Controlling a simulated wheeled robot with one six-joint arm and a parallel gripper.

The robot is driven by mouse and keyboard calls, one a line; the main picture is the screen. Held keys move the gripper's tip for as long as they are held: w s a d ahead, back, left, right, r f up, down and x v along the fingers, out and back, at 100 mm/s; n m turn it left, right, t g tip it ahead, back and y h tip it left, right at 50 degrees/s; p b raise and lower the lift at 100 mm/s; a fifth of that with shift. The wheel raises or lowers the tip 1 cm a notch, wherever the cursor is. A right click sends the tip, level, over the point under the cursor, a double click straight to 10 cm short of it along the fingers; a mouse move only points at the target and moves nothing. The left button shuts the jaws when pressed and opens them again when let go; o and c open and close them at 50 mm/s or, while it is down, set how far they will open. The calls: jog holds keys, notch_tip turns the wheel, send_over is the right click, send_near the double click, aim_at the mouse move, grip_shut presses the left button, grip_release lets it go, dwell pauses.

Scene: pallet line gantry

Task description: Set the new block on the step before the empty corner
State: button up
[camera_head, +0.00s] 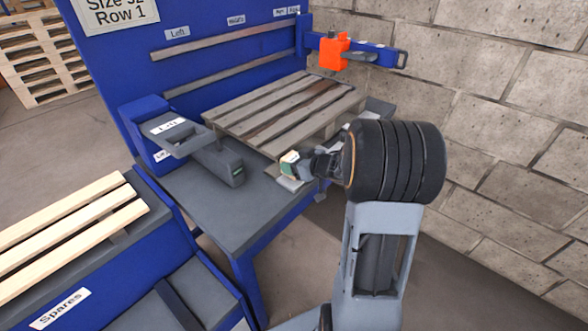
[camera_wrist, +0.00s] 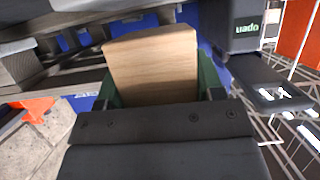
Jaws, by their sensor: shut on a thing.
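My gripper (camera_head: 298,168) is shut on a pale wooden block (camera_wrist: 152,62). In the wrist view the block sits between two green fingers. In the head view the block (camera_head: 288,158) is small, at the near corner of a weathered grey-brown pallet (camera_head: 283,115) on the gantry table. A small grey ledge (camera_head: 290,184), which looks like the step, shows just below the block. I cannot tell whether block and ledge touch. The corner under the pallet's deck is partly hidden by my gripper.
A grey clamp (camera_head: 222,163) stands left of the block; its "open" label also shows upside down in the wrist view (camera_wrist: 247,28). An orange carriage (camera_head: 334,51) sits on a blue rail behind. A block wall (camera_head: 500,130) is at right. Spare boards (camera_head: 65,235) lie at left.

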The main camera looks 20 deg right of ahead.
jog(key=shift+f, duration=0.9)
jog(key=shift+f, duration=0.15)
jog(key=o, duration=0.9)
jog(key=shift+o, duration=0.2)
